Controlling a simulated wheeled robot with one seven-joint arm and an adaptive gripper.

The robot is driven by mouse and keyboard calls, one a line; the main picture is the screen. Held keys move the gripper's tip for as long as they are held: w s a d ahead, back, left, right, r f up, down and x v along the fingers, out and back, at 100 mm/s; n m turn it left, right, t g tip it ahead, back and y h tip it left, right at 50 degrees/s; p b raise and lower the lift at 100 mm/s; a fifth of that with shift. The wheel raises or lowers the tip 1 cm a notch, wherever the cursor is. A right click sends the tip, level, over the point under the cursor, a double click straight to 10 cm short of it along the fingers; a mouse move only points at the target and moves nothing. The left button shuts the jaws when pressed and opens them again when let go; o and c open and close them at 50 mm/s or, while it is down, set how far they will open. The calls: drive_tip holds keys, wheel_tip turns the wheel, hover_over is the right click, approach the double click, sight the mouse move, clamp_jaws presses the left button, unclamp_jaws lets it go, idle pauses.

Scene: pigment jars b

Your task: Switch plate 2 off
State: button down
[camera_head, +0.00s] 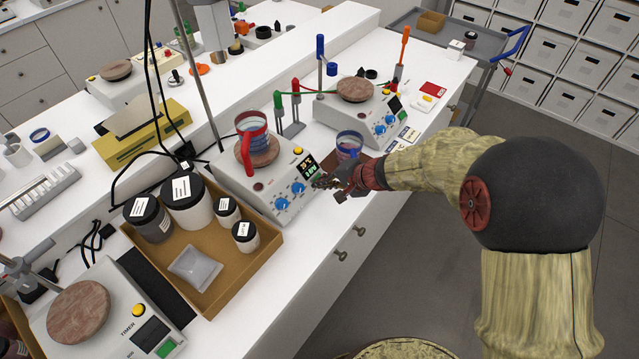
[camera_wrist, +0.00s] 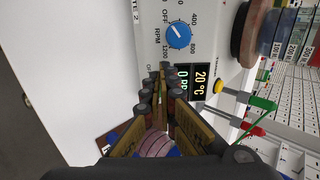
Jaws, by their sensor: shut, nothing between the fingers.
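Plate 2 (camera_head: 232,172) is a white hotplate with a round brown top in the middle of the bench. A glass beaker with a red handle (camera_head: 252,130) stands on it. Its front has two blue knobs, one at the left (camera_head: 281,203) and one at the right (camera_head: 298,187). In the wrist view the RPM knob (camera_wrist: 178,36) is clear, beside the "TE 2" label. The display (camera_wrist: 201,82) reads 20 °C above a partly hidden 0 line. My gripper (camera_head: 322,183) is shut and empty before the panel. In the wrist view its fingertips (camera_wrist: 162,75) cover the other knob's area; contact is unclear.
An open cardboard box (camera_head: 262,258) with dark-lidded jars stands left of plate 2. A blue-rimmed beaker (camera_head: 349,145) stands just behind my gripper. Another hotplate (camera_head: 372,117) is farther right, and one (camera_head: 110,310) is at the lower left.

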drive_tip(key=shift+w+a+f, duration=0.15)
drive_tip(key=shift+a+f+b, duration=0.1)
drive_tip(key=shift+f+b, duration=0.1)
drive_tip(key=shift+b, duration=0.1)
drive_tip(key=shift+w+a+f+b, duration=0.15)
drive_tip(key=shift+w+f+b, duration=0.05)
drive_tip(key=shift+b, duration=0.15)
drive_tip(key=shift+a+f, duration=0.1)
drive_tip(key=shift+f, duration=0.05)
drive_tip(key=shift+v, duration=1.6)
drive_tip(key=v, duration=1.2)
drive_tip(key=shift+d+r, duration=0.2)
drive_tip(key=shift+r, duration=0.15)
